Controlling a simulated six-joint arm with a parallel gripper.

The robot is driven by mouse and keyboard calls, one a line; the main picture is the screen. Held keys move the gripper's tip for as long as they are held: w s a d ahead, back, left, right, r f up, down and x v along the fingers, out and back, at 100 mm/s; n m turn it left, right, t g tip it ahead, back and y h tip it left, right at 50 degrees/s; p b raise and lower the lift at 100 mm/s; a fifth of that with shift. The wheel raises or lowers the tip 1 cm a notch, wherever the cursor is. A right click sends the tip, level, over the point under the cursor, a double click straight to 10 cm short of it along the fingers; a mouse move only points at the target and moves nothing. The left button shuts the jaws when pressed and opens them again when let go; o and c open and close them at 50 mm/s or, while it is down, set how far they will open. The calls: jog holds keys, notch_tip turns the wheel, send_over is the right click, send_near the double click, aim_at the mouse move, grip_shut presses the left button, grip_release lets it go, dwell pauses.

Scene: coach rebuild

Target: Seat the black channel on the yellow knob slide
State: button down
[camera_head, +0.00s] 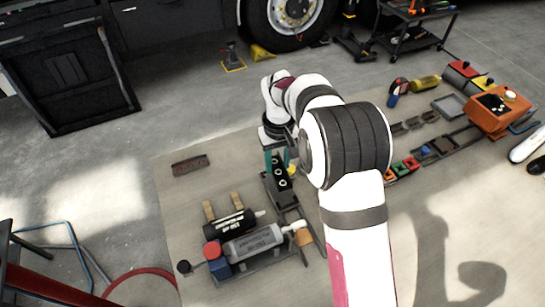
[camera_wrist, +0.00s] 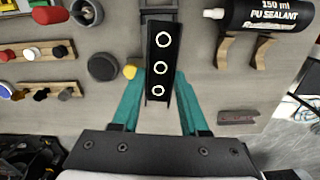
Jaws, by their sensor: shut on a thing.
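The black channel (camera_wrist: 162,55), a narrow piece with three pale rings along it, is held between the teal fingers of my gripper (camera_wrist: 160,86). In the head view the channel (camera_head: 280,178) is below my gripper (camera_head: 277,160), partly covered by it. The yellow knob (camera_wrist: 129,71) is just left of the channel in the wrist view, and it also shows in the head view (camera_head: 292,169). A grey rail (camera_wrist: 158,8) runs on beyond the channel's far end, in line with it. Whether the channel touches the rail is hidden.
A black sealant tube (camera_head: 231,223) on wooden brackets and a grey tube (camera_head: 253,243) lie near the front. A dark brown bar (camera_head: 190,165) lies to the left on clear board. Several coloured parts and an orange box (camera_head: 497,110) are to the right.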

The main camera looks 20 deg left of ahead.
aim_at(278, 169)
jog(key=shift+d+f+n, duration=0.1)
jog(key=shift+f+n, duration=0.05)
jog(key=shift+n, duration=0.35)
jog(key=shift+f, duration=2.35)
jog(key=shift+f, duration=0.95)
grip_release()
dwell(0.6)
jog(key=shift+r, duration=0.1)
